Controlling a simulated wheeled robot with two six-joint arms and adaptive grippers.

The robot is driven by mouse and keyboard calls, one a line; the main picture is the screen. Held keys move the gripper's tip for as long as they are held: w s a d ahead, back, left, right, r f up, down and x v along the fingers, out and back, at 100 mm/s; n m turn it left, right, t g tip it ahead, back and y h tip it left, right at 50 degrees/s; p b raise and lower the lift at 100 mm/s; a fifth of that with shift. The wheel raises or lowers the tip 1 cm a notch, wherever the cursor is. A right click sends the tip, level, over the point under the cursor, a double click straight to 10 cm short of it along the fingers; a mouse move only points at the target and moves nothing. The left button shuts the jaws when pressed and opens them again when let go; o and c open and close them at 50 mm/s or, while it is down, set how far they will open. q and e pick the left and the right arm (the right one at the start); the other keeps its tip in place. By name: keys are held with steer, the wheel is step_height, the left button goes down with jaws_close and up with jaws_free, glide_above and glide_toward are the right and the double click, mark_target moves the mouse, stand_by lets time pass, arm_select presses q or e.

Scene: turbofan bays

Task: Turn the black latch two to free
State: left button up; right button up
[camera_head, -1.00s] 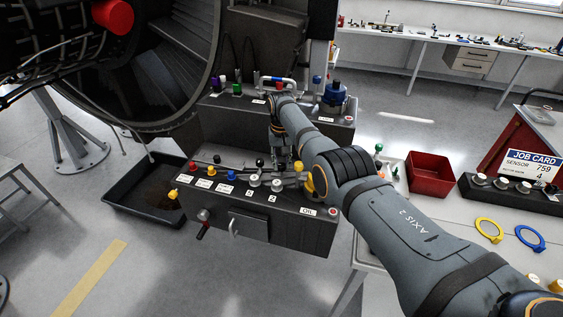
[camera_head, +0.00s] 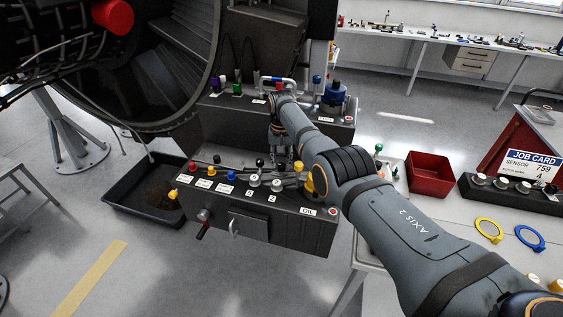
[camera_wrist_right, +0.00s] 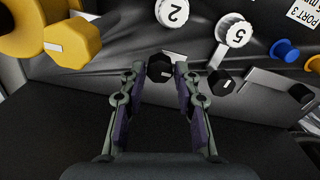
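My right gripper (camera_wrist_right: 160,80) reaches down over the black control box. In the wrist view a black faceted knob (camera_wrist_right: 159,66) with a white mark lies between its fingertips. The fingers are apart, one on each side of it, and I cannot make out firm contact. A second black knob (camera_wrist_right: 222,82) stands just right of the right finger. In the head view one black knob (camera_head: 260,162) shows left of the right gripper (camera_head: 282,160); the knob between the fingers is hidden there. I cannot read which black latch is number two. My left gripper is not in view.
White caps marked 2 (camera_wrist_right: 173,12) and 5 (camera_wrist_right: 234,30) and a large yellow knob (camera_wrist_right: 72,44) stand close to the fingers. The box front (camera_head: 265,225) carries a handle. A black drip tray (camera_head: 125,208) lies left and a red bin (camera_head: 430,174) right.

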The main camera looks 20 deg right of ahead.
mark_target(282, 164)
steer(key=shift+o, duration=1.2)
steer(key=shift+f, duration=0.1)
step_height(282, 164, up, 12)
